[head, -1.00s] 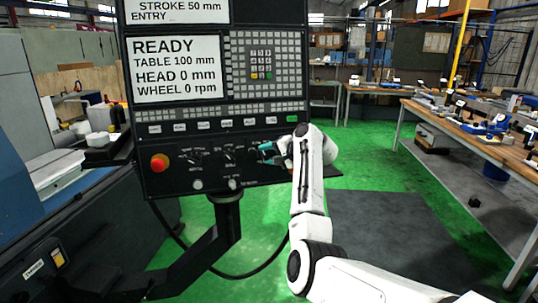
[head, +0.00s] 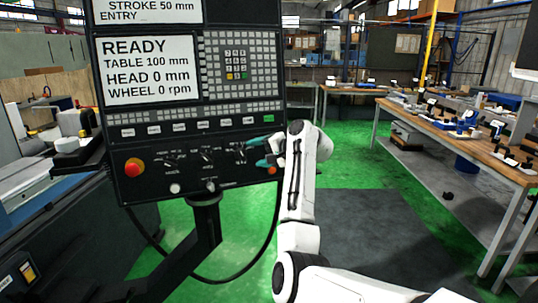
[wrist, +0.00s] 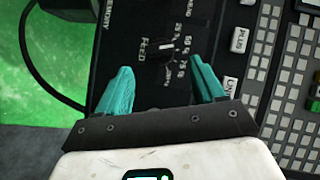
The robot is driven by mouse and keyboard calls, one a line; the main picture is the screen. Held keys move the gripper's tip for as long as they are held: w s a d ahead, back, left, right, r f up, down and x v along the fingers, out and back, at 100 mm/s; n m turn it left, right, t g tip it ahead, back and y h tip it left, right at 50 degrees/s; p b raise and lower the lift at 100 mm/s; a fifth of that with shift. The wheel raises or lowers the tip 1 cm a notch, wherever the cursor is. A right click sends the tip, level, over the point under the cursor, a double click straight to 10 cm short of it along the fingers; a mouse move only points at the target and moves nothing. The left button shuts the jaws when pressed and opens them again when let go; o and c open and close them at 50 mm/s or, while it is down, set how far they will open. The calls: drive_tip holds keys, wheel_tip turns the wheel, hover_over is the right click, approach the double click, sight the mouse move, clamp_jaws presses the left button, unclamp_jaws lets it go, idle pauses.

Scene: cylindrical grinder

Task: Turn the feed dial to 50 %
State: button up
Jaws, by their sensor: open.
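The feed dial (wrist: 160,48) is a small black knob with a light mark, beside the printed word FEED and a scale with 25, 50 and 75 in the wrist view. I cannot tell surely which value the mark points at. In the head view the dial (head: 239,152) is the rightmost of the knobs on the panel's lower part. My gripper (wrist: 162,66) is open, its two teal fingers apart, with the dial seen between and just beyond their tips. In the head view my gripper (head: 252,152) is right of the dial. No contact shows.
The black control panel (head: 190,112) has a screen reading READY (head: 150,68), a row of buttons and a red emergency stop (head: 134,167). Other knobs (head: 207,157) sit left of the dial. A workbench (head: 480,145) stands at right; green floor lies between.

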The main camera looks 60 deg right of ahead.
drive_tip(key=v, duration=0.5)
drive_tip(key=shift+b, duration=0.3)
drive_tip(key=s+a+f+n+g+y, duration=0.2)
drive_tip(key=a+f+n+g, duration=0.5)
drive_tip(key=a+f, duration=1.7)
drive_tip(key=s+a+f+n+g, duration=0.3)
drive_tip(key=s+a+f+n, duration=0.2)
drive_tip(key=s+a, duration=0.5)
drive_tip(key=s+a+f+n+g, duration=0.2)
drive_tip(key=s+a+f+n, duration=0.3)
drive_tip(key=s+a, duration=0.5)
wheel_tip(320, 180, down, 3)
drive_tip(key=shift+s+a+r+n+g, duration=0.1)
drive_tip(key=shift+s+a+n+g, duration=0.25)
drive_tip(key=shift+s, duration=0.5)
